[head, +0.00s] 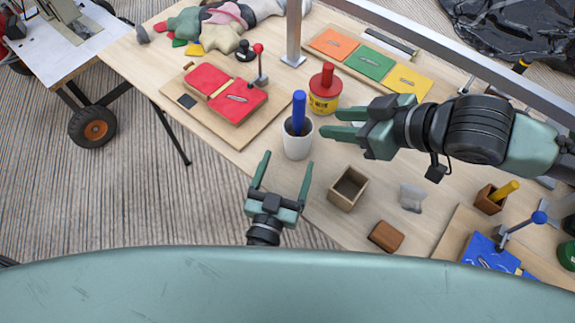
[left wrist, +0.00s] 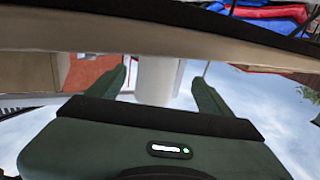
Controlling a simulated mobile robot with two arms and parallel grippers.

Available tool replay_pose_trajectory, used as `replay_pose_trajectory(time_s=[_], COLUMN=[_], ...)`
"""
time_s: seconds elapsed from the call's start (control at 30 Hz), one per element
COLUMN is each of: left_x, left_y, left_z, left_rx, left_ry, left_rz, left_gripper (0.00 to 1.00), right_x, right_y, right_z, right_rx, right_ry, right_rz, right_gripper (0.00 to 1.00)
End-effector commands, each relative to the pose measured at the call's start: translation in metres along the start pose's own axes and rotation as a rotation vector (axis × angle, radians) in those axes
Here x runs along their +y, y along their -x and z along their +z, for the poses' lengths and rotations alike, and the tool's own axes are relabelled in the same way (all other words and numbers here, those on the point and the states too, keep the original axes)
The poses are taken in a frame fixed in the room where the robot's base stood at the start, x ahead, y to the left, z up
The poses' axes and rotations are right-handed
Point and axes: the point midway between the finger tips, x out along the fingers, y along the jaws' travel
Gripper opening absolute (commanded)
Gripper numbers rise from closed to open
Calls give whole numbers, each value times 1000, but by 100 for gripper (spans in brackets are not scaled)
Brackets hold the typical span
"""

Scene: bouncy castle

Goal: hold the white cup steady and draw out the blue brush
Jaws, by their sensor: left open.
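The white cup (head: 297,146) stands upright near the edge of the wooden table. The blue brush (head: 299,108) stands in it, its handle sticking up above a dark opening; its lower end is hidden inside. My left gripper (head: 287,160) is open just in front of the cup, fingers pointing at it. In the left wrist view, the cup (left wrist: 156,80) shows between the two fingers (left wrist: 160,76), apparently untouched by them. My right gripper (head: 324,123) is open and empty, to the right of the brush, its fingers pointing left toward it.
A red-lidded yellow tin (head: 325,92) stands close behind the cup and right gripper. An open wooden box (head: 348,188) and a brown block (head: 386,236) lie to the right. A board with red pieces (head: 204,117) lies at left. A metal post (head: 294,35) rises behind.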

Motion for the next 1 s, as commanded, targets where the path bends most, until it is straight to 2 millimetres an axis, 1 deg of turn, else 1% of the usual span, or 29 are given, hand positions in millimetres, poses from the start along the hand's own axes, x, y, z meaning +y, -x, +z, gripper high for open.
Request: replay_pose_trajectory(time_s=[0.13, 0.4, 0.53, 0.7, 0.93, 0.97, 1.0], left_x=[5, 4, 4, 4, 4, 4, 4], left_y=[-12, -54, -68, -77, -77, -77, -77], left_z=[-1, -2, -1, 0, 0, 0, 0], left_rx=[0, 2, 0, 0, -1, -1, -1], left_ry=[-6, -4, -5, -5, -5, -5, -5], left_rz=[5, 4, 4, 4, 5, 5, 5], left_gripper=[80, 80, 80, 80, 80, 78, 66], right_x=[0, 0, 0, 0, 0, 0, 0], right_y=[0, 0, 0, 0, 0, 0, 0], right_z=[0, 0, 0, 0, 0, 0, 0], right_rx=[0, 0, 0, 0, 0, 0, 0], right_ry=[0, 0, 0, 0, 0, 0, 0], right_rz=[0, 0, 0, 0, 0, 0, 0], right_gripper=[36, 36, 36, 36, 36, 36, 36])
